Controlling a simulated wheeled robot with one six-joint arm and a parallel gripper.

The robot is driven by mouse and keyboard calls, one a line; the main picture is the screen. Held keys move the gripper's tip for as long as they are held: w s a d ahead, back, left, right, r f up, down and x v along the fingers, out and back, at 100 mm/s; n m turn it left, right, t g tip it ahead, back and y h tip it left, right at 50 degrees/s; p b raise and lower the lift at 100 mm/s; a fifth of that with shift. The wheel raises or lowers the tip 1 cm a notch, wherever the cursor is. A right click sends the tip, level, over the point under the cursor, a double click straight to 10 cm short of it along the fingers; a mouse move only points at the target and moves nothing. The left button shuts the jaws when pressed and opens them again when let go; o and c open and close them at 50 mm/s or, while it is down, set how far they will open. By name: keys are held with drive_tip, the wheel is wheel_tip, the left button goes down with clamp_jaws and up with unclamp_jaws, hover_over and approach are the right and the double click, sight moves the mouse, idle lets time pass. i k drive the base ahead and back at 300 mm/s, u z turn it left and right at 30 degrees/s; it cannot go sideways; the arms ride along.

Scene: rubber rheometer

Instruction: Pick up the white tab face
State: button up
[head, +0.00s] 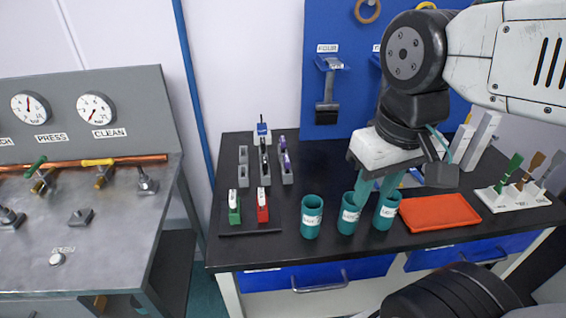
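Two small blocks with white upright tabs stand on a dark mat at the left of the black bench: a green block (234,213) with a white tab (233,196), and a red block (262,212) with a white tab (262,196). I cannot tell which piece is the white tab face. My gripper (372,203) has teal fingers pointing down, spread apart with nothing seen between them. It is to the right of these blocks, in front of or above the teal cups. The fingertips partly blend with the cups.
Several teal cups (311,217) stand along the bench front. Grey holders (243,166) with upright pieces are behind the two blocks. An orange tray (440,212) and a white rack (513,198) of brushes or spatulas are at right. A grey gauge panel stands left.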

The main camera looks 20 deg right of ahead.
sight(261, 197)
drive_tip(key=z, duration=2.85)
drive_tip(key=k, duration=1.75)
drive_tip(key=u, duration=0.7)
